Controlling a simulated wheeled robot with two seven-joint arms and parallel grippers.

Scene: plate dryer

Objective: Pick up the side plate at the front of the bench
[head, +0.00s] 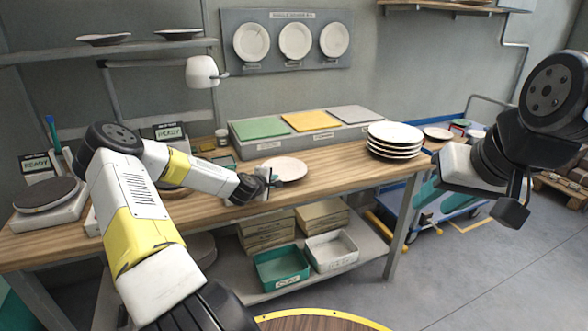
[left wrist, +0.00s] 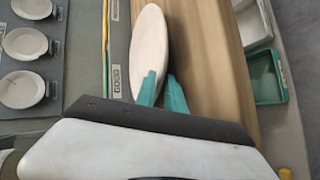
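The side plate (head: 285,168) is pale and round. My left gripper (head: 275,181) is at the plate's near rim. In the left wrist view its two teal fingers (left wrist: 161,76) are apart, with the rim near or between their tips. I cannot tell whether they touch it. My right gripper (head: 440,172) hangs in the air right of the bench, away from the plate.
A stack of plates (head: 394,140) stands at the bench's right end. A long box with green, yellow and grey pads (head: 310,122) lies behind the plate. Scales (head: 48,198) stand at left. A teal bin (head: 282,270) is on the lower shelf. A blue cart (head: 405,225) stands at right.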

